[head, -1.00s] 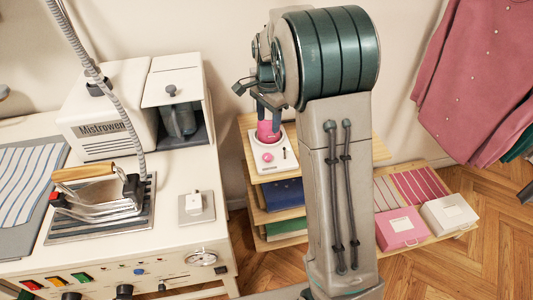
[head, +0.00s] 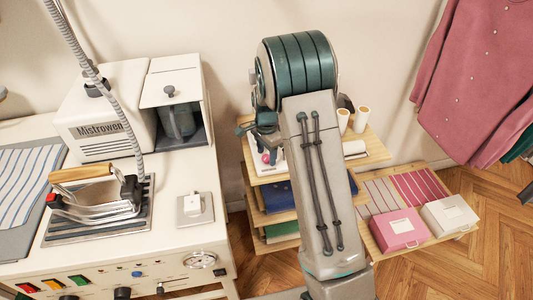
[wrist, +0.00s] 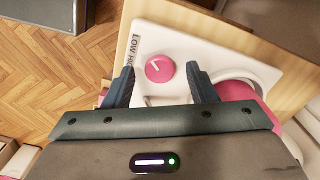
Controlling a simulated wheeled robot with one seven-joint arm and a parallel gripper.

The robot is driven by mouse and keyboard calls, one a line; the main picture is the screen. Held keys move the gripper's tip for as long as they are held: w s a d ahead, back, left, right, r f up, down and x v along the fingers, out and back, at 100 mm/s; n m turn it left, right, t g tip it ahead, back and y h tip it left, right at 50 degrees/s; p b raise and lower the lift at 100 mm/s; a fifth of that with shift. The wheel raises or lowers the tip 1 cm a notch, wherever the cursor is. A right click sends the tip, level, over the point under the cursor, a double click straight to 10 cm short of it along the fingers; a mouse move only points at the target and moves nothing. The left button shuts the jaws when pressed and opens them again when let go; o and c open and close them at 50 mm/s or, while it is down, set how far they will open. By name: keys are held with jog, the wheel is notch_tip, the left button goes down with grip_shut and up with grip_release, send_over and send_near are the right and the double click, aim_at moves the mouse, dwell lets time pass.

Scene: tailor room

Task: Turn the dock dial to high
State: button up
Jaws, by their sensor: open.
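The white dock (head: 282,165) sits on the top wooden shelf, mostly behind my arm in the head view. Its pink round dial (wrist: 159,68) shows clearly in the wrist view, with a white pointer line slanting to the upper left. A printed label (wrist: 135,46) reading "LOW" and part of "HIGH" lies beside it. My gripper (wrist: 162,86) is open, with one dark finger on each side of the dial; contact cannot be told.
White spools (head: 362,120) stand on the top shelf behind my arm. Pink (head: 398,230) and white boxes (head: 449,215) sit on the low shelf at right. The white ironing table (head: 165,240) with an iron (head: 95,195) is at left.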

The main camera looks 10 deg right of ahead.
jog(key=shift+f, duration=0.2)
jog(key=c, duration=1)
jog(key=shift+o, duration=0.2)
